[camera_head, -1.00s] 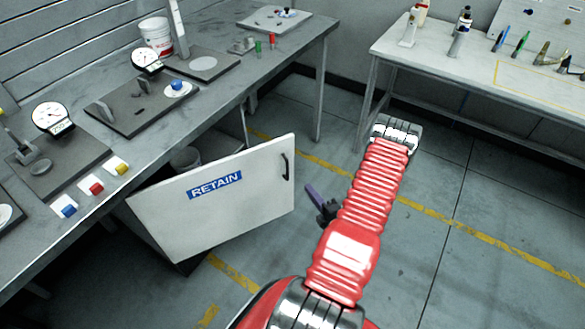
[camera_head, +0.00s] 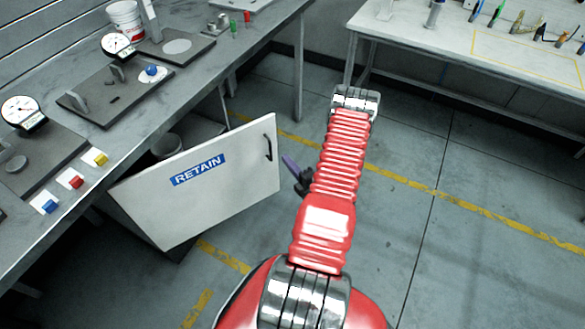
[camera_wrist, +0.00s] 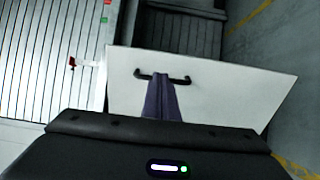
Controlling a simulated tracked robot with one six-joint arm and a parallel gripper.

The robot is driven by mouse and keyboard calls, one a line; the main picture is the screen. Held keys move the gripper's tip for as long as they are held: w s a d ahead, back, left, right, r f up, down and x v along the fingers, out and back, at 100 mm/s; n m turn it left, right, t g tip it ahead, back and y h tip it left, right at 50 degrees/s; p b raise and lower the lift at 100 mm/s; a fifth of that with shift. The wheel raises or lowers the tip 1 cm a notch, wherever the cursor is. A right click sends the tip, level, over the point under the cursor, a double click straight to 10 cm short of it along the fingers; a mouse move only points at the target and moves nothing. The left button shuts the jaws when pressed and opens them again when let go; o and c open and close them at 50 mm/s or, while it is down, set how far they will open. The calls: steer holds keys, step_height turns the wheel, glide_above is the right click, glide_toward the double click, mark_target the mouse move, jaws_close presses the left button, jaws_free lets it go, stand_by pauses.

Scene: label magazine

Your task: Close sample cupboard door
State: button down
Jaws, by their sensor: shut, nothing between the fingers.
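The white cupboard door (camera_head: 215,205) with a blue RETAIN label stands open under the left bench. Its black handle (camera_head: 267,147) is near the door's free edge. My gripper (camera_head: 287,160) shows as purple fingers just right of that edge, partly hidden behind my red arm. In the wrist view the door (camera_wrist: 230,95) fills the middle, with the handle (camera_wrist: 184,79) across its upper part. My gripper's fingers (camera_wrist: 160,84) are shut and empty, their tips overlapping the handle in the picture; I cannot tell whether they touch.
The left bench (camera_head: 150,115) carries dial gauges, a white bucket (camera_head: 124,17) and coloured blocks. A container (camera_head: 166,146) shows inside the open cupboard (camera_head: 200,132). A second bench (camera_head: 440,45) stands at the back right. The floor (camera_head: 470,260) to the right is clear.

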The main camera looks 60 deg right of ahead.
mark_target(276, 147)
steer(key=x, duration=0.9)
